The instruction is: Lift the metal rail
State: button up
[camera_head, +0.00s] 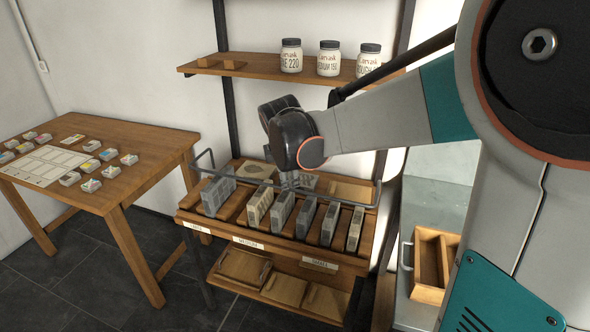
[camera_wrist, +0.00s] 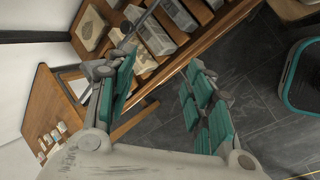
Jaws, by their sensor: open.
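The metal rail (camera_head: 345,202) is a thin dark-grey bar with bent ends, running across the front of the sloped wooden rack (camera_head: 215,228). In the head view it passes in front of the upright grey stone slabs (camera_head: 282,212). My gripper (camera_wrist: 163,88) shows in the wrist view with its two teal-padded fingers spread wide apart and nothing between them. A stretch of the rail (camera_wrist: 142,20) shows near the tip of the left finger; I cannot tell whether they touch. In the head view my wrist hides most of the gripper above the rack.
A wooden table (camera_head: 150,190) with small blocks stands at the left. A shelf (camera_head: 250,68) with three labelled jars (camera_head: 329,60) hangs above the rack. Dark tiled floor is clear between table and rack.

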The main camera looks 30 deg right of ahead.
jog(key=shift+s+r+m, duration=0.5)
jog(key=shift+s+m, duration=0.3)
jog(key=shift+s, duration=0.1)
